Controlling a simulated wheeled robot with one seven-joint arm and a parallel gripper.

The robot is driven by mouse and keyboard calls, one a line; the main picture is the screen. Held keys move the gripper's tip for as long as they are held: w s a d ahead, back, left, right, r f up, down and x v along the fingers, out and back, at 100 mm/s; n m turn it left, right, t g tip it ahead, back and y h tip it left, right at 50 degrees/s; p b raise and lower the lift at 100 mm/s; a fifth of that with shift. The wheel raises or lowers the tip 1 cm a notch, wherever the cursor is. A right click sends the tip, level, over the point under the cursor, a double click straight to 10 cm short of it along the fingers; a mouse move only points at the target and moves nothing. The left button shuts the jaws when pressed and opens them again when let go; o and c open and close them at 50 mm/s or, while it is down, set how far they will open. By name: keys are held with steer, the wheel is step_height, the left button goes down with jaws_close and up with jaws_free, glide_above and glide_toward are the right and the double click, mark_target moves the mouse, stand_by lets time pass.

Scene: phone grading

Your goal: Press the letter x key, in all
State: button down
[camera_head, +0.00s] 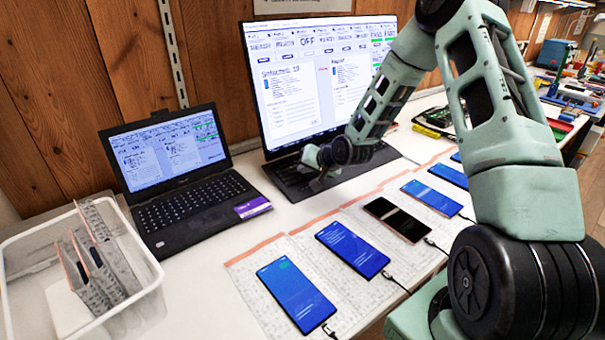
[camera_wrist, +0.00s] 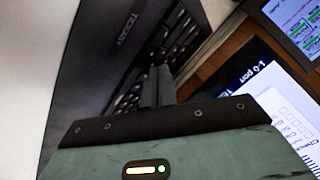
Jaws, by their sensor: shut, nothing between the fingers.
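The large laptop (camera_head: 315,95) stands open at the back of the desk, its lit screen full of windows. Its dark keyboard base (camera_head: 290,178) is partly hidden by my arm. My gripper (camera_head: 322,183) is shut and empty, over that base. In the wrist view, my gripper's fingers (camera_wrist: 157,82) point at a dark keyboard (camera_wrist: 178,45), close to its keys. I cannot tell whether they touch. The letter x key cannot be made out in either view. A smaller black laptop (camera_head: 190,208) with its own keyboard stands open to the left.
A white bin (camera_head: 150,290) holding several phones upright stands at the front left. Several phones, including a blue one (camera_head: 296,294), lie with cables on a paper mat (camera_head: 250,300) along the front. Tools and boards (camera_head: 440,118) lie at the back right.

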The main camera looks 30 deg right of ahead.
mark_target(307, 178)
steer(key=shift+s+r+p, duration=0.1)
steer(key=shift+r+p, duration=0.45)
steer(key=shift+r, duration=0.2)
steer(key=r+p, duration=0.2)
steer(key=r, duration=0.1)
steer(key=r+p, duration=0.2)
steer(key=shift+s, duration=0.25)
stand_by(0.6)
